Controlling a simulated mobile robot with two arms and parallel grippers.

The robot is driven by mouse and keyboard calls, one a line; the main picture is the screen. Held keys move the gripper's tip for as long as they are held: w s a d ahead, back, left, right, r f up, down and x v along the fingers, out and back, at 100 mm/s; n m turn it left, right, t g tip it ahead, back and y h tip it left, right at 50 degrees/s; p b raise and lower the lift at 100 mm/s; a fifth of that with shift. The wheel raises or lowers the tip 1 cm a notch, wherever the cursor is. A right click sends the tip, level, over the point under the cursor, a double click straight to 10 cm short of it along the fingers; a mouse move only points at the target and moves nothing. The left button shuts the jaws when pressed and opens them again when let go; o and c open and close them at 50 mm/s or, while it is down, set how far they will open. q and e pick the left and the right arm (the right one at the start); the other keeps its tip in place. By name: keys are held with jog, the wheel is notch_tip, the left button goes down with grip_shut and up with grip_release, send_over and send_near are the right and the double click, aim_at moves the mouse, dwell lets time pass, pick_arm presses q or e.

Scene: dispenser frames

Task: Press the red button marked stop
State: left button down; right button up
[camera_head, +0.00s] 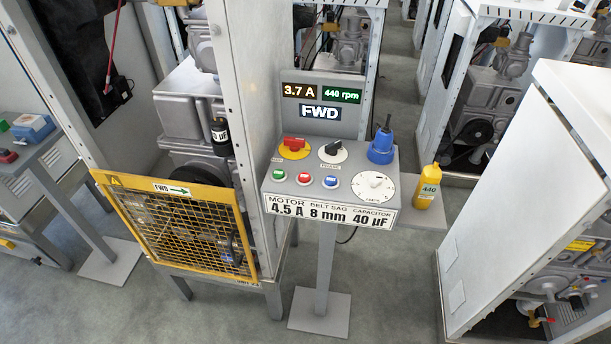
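A grey control box (370,210) stands on a post in the middle of the view. Its sloped top has a row of small push buttons: a green button (279,174) on the left, a red button (304,178) in the middle and a blue button (331,182) on the right. Each has a pale ring; the markings on them are too small to read. The red button shows unobstructed. Neither of my grippers is in view.
Displays (320,112) stand behind. A yellow bottle (428,186) is at the right, a yellow mesh guard (180,225) at the left.

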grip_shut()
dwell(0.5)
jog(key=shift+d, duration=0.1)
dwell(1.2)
